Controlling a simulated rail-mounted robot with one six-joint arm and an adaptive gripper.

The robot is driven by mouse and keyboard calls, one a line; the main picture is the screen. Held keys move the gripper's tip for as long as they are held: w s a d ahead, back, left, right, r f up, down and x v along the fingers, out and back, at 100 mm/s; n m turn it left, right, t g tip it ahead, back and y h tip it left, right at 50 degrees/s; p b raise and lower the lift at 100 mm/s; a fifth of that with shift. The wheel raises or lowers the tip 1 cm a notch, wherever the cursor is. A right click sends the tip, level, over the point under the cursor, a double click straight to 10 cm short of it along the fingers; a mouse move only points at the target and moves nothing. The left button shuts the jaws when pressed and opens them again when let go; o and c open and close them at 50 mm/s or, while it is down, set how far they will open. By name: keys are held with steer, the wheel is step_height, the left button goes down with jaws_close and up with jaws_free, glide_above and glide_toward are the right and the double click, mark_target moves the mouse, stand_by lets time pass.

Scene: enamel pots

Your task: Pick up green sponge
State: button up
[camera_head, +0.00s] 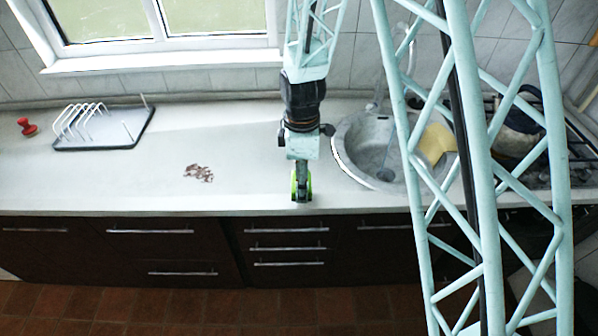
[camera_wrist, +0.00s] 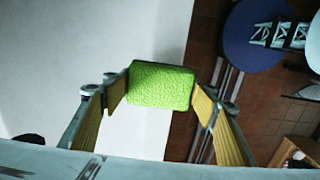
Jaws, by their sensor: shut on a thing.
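The green sponge (camera_wrist: 160,85) is a bright, textured block with rounded corners. In the wrist view it sits between the two finger pads of my gripper (camera_wrist: 160,95), which is shut on it. In the head view my gripper (camera_head: 301,190) points down at the front edge of the counter, left of the sink. There, only bits of the green sponge (camera_head: 294,184) show beside the fingers. I cannot tell whether the sponge touches the counter.
The round sink (camera_head: 352,150) holds a yellow cloth-like thing (camera_head: 436,143). A dish rack (camera_head: 100,128) and a red object (camera_head: 27,126) stand at the left. Small brown pieces (camera_head: 198,173) lie on the counter (camera_head: 235,160). Pots (camera_head: 515,132) stand at the right.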

steer(key=shift+s+d+r, duration=0.1)
steer(key=shift+s+d, duration=0.05)
steer(key=shift+s, duration=0.85)
steer(key=shift+s+d+r, duration=0.1)
steer(key=shift+s, duration=0.9)
steer(key=shift+o, duration=0.3)
steer(key=shift+w+a, duration=0.1)
steer(key=shift+a, duration=0.05)
steer(key=shift+c, duration=0.7)
